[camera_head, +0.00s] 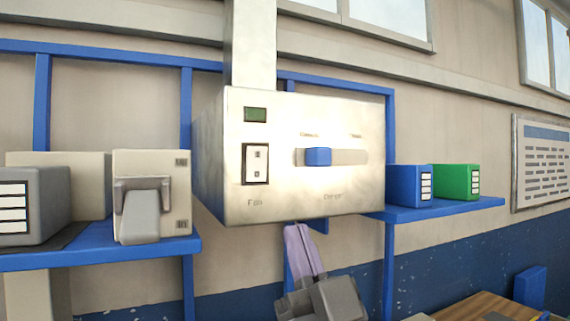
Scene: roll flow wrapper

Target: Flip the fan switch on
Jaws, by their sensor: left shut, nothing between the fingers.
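The fan switch (256,164) is a white rocker in a dark frame, above the label "Fan" on the left of the control box's front. Whether it is on or off cannot be told. The pale metal control box (290,197) is fixed on blue wall framing. My left gripper (297,229) points upward just under the box's lower edge, below and right of the switch, apart from it. Its lavender fingers are together and hold nothing. My right gripper is not in view.
A blue slider knob (318,156) sits right of the switch, and a dark green indicator (255,115) above it. A shelf with boxes (60,260) is at left; blue (408,186) and green (456,181) boxes stand at right. The box's front is unobstructed.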

